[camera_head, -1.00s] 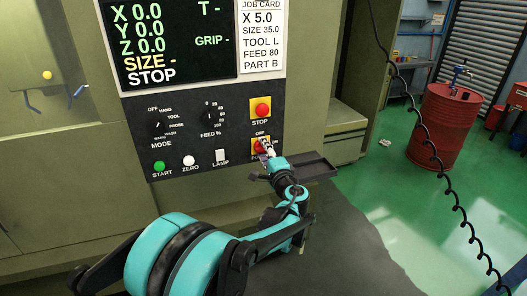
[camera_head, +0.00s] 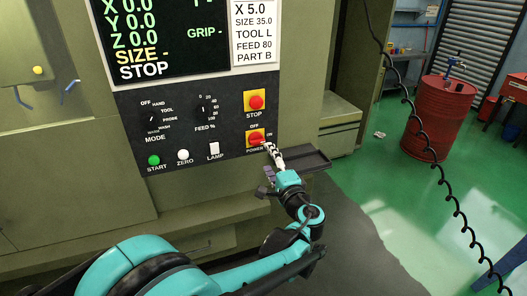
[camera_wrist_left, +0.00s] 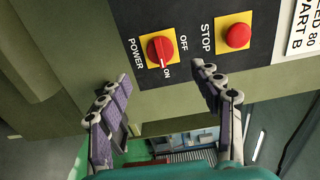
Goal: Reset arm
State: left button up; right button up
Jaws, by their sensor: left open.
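My left arm comes in from the lower left of the head view. Its left gripper (camera_head: 270,172) is beside and below the red power knob (camera_head: 256,138) on the machine's control panel. In the left wrist view, the gripper's two padded fingers (camera_wrist_left: 155,80) are spread wide with nothing between them. The power knob (camera_wrist_left: 160,48) is on a yellow plate ahead of the fingertips, apart from them. Its white mark points at the ON label. My right gripper is in neither view.
The black panel (camera_head: 180,165) carries a red stop button (camera_head: 256,102), a mode dial, a feed dial and several small buttons. A dark tray (camera_head: 305,160) juts out just right of the gripper. A red drum (camera_head: 437,118) and a coiled black cable (camera_head: 425,135) are at the right.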

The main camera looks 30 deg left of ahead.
pick_arm(q)
jog(key=shift+v, duration=1.1)
jog(key=s+d+f+n+g+h+b, duration=0.1)
jog(key=s+f+n+g+h+b, duration=0.45)
jog(key=s+f, duration=0.85)
jog(key=s+d+f+n+h+b, duration=0.2)
jog(key=s+d+f+h+b, duration=0.1)
jog(key=s+d+f+h, duration=0.3)
jog(key=d+f+t+h, duration=0.1)
jog(key=d+f+h, duration=0.1)
jog(key=d+f, duration=0.2)
jog(key=shift+s+d+n+b, duration=0.35)
jog(key=shift+d, duration=0.2)
jog(key=shift+f, duration=0.2)
